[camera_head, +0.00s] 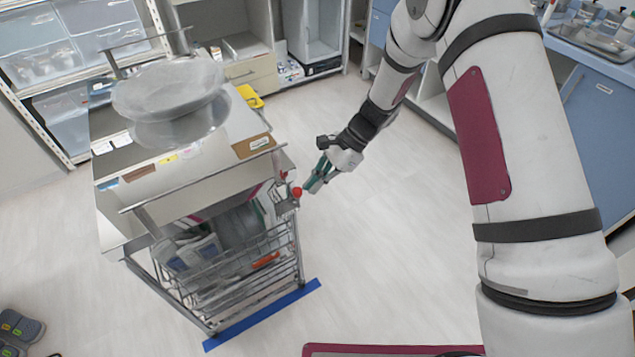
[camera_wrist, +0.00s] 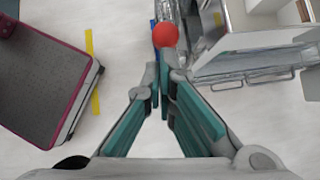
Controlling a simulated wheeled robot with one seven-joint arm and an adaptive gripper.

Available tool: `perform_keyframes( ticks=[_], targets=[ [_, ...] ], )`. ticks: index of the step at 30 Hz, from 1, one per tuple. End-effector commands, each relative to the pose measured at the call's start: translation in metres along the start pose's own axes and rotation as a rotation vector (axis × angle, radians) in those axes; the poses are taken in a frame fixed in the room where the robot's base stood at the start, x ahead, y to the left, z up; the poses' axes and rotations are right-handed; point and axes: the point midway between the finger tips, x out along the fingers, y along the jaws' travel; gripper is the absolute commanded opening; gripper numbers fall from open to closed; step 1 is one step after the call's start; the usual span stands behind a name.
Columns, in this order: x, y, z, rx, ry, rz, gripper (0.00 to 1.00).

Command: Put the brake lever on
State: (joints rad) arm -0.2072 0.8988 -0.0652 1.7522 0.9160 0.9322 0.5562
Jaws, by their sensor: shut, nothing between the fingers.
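The brake lever shows as a red ball knob (camera_head: 297,191) at the right front corner of the metal cart (camera_head: 284,163). In the wrist view the red knob (camera_wrist: 165,35) sits just beyond my fingertips, with a silvery part behind it. My gripper (camera_head: 309,186) is at the right side of the cart, its green-padded fingers pointing at the knob. In the wrist view my gripper (camera_wrist: 162,72) has its fingertips together with nothing between them. The tips are close to the knob; I cannot tell if they touch it. The lever's shaft is mostly hidden.
The cart carries a wrapped round bowl (camera_head: 170,90) on top and wire baskets (camera_head: 235,270) below. Blue tape (camera_head: 262,315) lies on the floor at its front. Shelves with bins (camera_head: 75,45) stand behind left, a blue counter (camera_head: 595,95) at right. Floor right of the cart is clear.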

Motion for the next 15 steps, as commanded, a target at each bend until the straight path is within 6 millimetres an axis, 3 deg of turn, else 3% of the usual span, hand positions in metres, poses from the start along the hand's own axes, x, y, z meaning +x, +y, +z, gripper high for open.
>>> perform_keyframes(
  ticks=[15],
  targets=[
    [0.0021,0.0021,0.0112,-0.01,0.089,-0.009,0.0]
  ],
)
